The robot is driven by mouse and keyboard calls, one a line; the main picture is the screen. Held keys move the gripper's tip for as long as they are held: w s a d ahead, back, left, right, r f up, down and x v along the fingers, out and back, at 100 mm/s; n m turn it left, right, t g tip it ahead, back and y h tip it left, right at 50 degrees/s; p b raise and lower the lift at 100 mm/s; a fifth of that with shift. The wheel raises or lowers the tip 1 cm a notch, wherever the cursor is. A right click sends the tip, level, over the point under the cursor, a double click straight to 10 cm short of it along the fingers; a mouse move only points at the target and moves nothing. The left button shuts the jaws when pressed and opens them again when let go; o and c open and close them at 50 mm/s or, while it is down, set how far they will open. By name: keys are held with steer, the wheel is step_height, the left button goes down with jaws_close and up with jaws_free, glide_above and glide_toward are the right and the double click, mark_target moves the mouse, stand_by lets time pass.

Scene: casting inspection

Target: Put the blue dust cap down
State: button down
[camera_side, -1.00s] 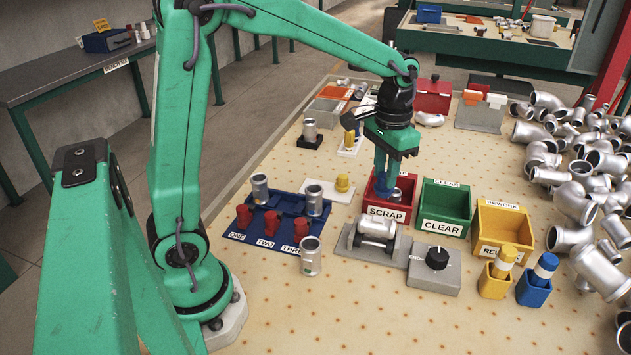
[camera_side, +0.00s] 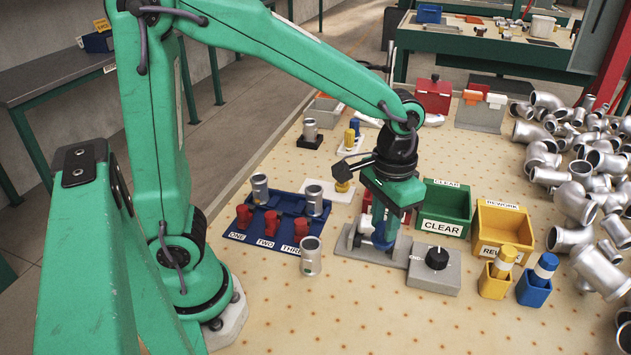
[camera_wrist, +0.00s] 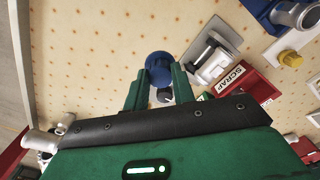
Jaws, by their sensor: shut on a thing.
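The blue dust cap (camera_wrist: 158,64) is round and sits between the two green fingers of my gripper (camera_wrist: 158,92) in the wrist view. My gripper is shut on it. In the side view my gripper (camera_side: 382,243) is low over the bench, in front of the grey plate (camera_side: 347,247) that carries a metal casting. Blue shows at the fingertips there. The gripper hides most of the casting, and I cannot tell whether the cap touches the bench. In the wrist view the casting (camera_wrist: 210,58) lies to the right of the cap, apart from it.
The red SCRAP bin (camera_wrist: 243,84) is close by, mostly hidden behind my gripper in the side view. A green CLEAR bin (camera_side: 446,203) and a yellow REWORK bin (camera_side: 503,222) stand to the right. A dial box (camera_side: 435,272) and an upright metal pipe (camera_side: 311,257) are near. Bare bench lies in front.

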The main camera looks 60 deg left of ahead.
steer(key=s+d+f, duration=0.3)
steer(key=s+d, duration=0.2)
steer(key=s, duration=0.5)
steer(key=shift+d, duration=0.3)
steer(key=shift+w+a, duration=0.1)
steer(key=shift+w+a+f, duration=1.3)
steer(key=shift+a+f, duration=0.05)
steer(key=shift+f, duration=0.45)
steer(key=shift+w+a+f, duration=1.35)
steer(key=shift+a+f, duration=0.05)
steer(key=shift+f, duration=0.45)
steer(key=shift+w+a+f, duration=1.3)
steer(key=shift+a+f, duration=0.05)
steer(key=shift+f, duration=0.45)
steer(key=shift+f, duration=0.15)
steer(key=c, duration=1.2)
jaws_free()
steer(key=shift+o, duration=0.2)
